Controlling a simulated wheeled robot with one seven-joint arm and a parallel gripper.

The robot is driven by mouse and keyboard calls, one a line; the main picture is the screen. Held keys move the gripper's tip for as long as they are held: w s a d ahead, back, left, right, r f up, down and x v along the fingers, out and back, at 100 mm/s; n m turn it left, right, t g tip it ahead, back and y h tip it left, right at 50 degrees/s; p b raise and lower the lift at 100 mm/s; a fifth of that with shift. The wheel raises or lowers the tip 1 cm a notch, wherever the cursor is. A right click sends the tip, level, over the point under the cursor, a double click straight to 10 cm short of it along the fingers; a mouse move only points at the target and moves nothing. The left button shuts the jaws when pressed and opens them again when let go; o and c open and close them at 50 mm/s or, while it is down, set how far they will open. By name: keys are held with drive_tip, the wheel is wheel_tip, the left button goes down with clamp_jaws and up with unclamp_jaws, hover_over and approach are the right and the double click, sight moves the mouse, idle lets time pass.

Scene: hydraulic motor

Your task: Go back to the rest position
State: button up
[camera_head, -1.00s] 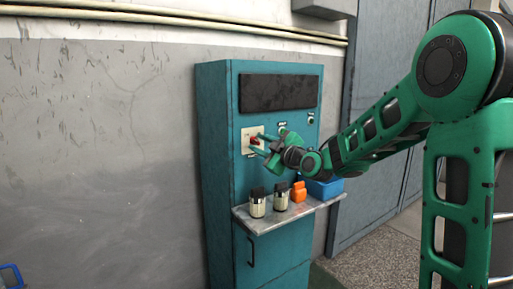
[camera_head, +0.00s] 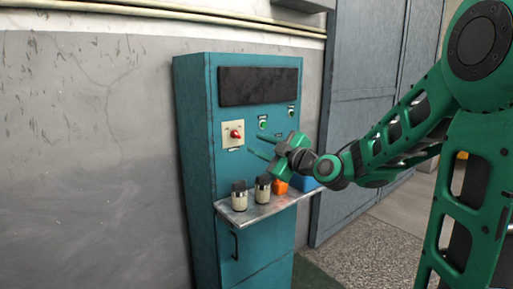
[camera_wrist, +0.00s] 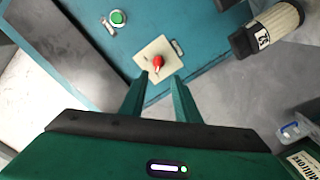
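My gripper (camera_head: 272,147) is in front of the teal control cabinet (camera_head: 195,200), to the right of a red switch knob (camera_head: 236,133) on a pale square plate. In the wrist view my gripper's two green fingers (camera_wrist: 158,95) are spread apart with nothing between them. The red knob (camera_wrist: 157,62) shows beyond the fingertips, apart from them. A green button (camera_wrist: 118,18) is on the panel near the knob.
A shelf (camera_head: 262,211) juts from the cabinet below my gripper. It bears two cream-and-black cylinders (camera_head: 240,198), an orange item (camera_head: 280,187) and a blue bin (camera_head: 304,182). A grey wall (camera_head: 90,170) is at left. Open floor (camera_head: 365,245) lies at right.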

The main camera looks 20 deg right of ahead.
drive_tip(key=s+d+f+m+g+h, duration=0.2)
drive_tip(key=s+d+f+m+g, duration=0.25)
drive_tip(key=s+f, duration=0.35)
drive_tip(key=s+d+f+m+g+h, duration=0.25)
drive_tip(key=s+d+f+g, duration=0.2)
drive_tip(key=s+f, duration=0.3)
drive_tip(key=s+d+f+m+g, duration=0.1)
drive_tip(key=s+m, duration=0.3)
drive_tip(key=s, duration=0.4)
drive_tip(key=s+d+f+m+g, duration=0.2)
drive_tip(key=s+m+g, duration=0.2)
drive_tip(key=s, duration=0.4)
drive_tip(key=s+d+f+m+g+h, duration=0.1)
drive_tip(key=s+f+m+g, duration=0.1)
drive_tip(key=s, duration=0.6)
drive_tip(key=shift+s+d+f+m+g, duration=0.2)
drive_tip(key=shift+m+g, duration=0.4)
drive_tip(key=shift+m, duration=0.5)
